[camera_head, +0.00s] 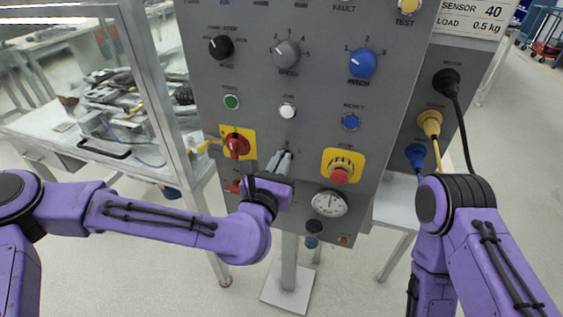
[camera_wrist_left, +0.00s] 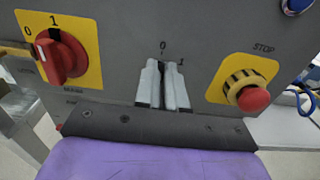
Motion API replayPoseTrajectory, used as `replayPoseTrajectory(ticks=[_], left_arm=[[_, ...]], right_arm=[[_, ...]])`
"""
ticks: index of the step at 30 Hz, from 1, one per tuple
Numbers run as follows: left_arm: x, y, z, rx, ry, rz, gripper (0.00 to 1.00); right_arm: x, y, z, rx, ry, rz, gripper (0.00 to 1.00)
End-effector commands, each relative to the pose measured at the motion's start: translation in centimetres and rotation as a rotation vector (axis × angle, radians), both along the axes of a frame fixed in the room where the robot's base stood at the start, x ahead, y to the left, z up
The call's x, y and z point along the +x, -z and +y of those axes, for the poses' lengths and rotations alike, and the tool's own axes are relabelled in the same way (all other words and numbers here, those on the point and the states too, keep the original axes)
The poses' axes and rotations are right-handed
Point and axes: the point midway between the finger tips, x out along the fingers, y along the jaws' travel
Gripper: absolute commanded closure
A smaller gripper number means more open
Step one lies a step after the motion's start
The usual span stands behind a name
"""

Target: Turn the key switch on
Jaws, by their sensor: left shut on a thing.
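The key switch sits on the grey control panel (camera_head: 305,85), between the red rotary switch (camera_head: 237,145) on a yellow plate and the red stop button (camera_head: 340,176). My left gripper (camera_head: 282,160) is in front of it. In the left wrist view my gripper's two fingers (camera_wrist_left: 163,85) are close together, just under the marks 0 and 1. They are shut on the key, which is mostly hidden between them. I cannot tell clearly which mark the key points at. My right arm shows at the right, but its gripper is out of view.
Knobs, a green button (camera_head: 231,102), a white button (camera_head: 287,111) and a blue button (camera_head: 350,122) sit above. A round gauge (camera_head: 329,204) is below right. Black, yellow and blue cables plug in at the right. A glass-walled bench (camera_head: 100,130) stands left.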

Motion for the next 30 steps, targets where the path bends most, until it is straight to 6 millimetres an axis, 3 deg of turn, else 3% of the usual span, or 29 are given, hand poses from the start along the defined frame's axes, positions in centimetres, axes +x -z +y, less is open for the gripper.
replayPoseTrajectory(ticks=[11, 30], left_arm=[[0.0, 0.0, -0.3, 0.111, 0.001, -0.037, 1.00], [-0.2, 0.3, -0.9, 0.658, 0.001, -0.215, 1.00]], right_arm=[[0.0, 0.4, 0.0, 0.000, 0.000, 0.000, 0.57], [0.0, 1.4, 0.0, 0.000, 0.000, 0.000, 0.57]])
